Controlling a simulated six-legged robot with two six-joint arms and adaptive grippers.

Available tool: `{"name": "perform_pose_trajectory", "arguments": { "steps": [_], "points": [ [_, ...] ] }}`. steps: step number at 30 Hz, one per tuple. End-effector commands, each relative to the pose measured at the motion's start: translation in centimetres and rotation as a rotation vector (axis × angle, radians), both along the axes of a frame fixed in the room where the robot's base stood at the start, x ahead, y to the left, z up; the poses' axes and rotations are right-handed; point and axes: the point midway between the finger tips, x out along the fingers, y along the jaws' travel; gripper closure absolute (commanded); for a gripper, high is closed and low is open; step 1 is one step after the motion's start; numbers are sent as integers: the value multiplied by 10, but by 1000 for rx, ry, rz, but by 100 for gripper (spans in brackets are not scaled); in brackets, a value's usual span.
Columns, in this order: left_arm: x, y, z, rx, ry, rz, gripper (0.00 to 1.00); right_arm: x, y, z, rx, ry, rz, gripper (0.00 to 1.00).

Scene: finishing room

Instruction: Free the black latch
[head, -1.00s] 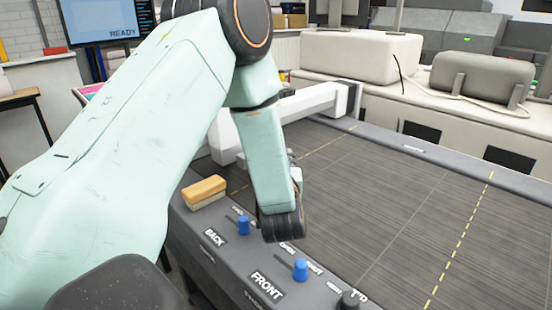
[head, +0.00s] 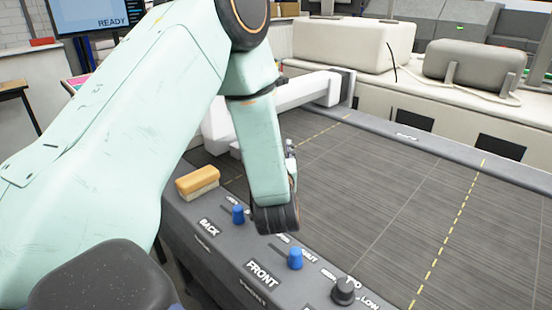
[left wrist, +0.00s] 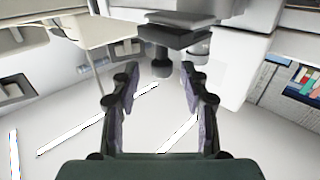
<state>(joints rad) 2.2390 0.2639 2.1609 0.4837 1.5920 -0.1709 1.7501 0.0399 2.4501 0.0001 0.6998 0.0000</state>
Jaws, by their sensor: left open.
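In the left wrist view, a dark, stepped part with a short round peg (left wrist: 161,64) hangs under a white housing (left wrist: 225,45). It may be the black latch, but I cannot tell for sure. My left gripper (left wrist: 160,97) is open, and its two fingers stand apart below the peg with nothing visibly held between them. In the head view, my mint-green left arm reaches over the machine's front edge and its forearm hides most of the gripper. No black latch is clearly seen there. My right gripper is not in view.
The machine's front panel carries blue knobs at BACK (head: 238,214) and FRONT (head: 295,258), and a black knob (head: 343,290). A wooden-topped brush (head: 198,182) lies at its left end. A white gantry beam (head: 290,100) crosses behind my forearm. The grey bed (head: 400,210) is clear.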

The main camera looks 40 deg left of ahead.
Motion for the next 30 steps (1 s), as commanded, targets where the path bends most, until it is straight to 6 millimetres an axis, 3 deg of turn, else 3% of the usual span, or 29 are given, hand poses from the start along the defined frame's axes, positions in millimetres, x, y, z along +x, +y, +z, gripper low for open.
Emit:
{"name": "perform_pose_trajectory", "arguments": {
  "steps": [13, 30],
  "points": [
    [-52, -44, 1, 6, 2, -5, 55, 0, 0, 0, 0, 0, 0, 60],
    [-85, -72, 0, 2, 1, -3, 55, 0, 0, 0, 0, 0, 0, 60]
  ]
}}
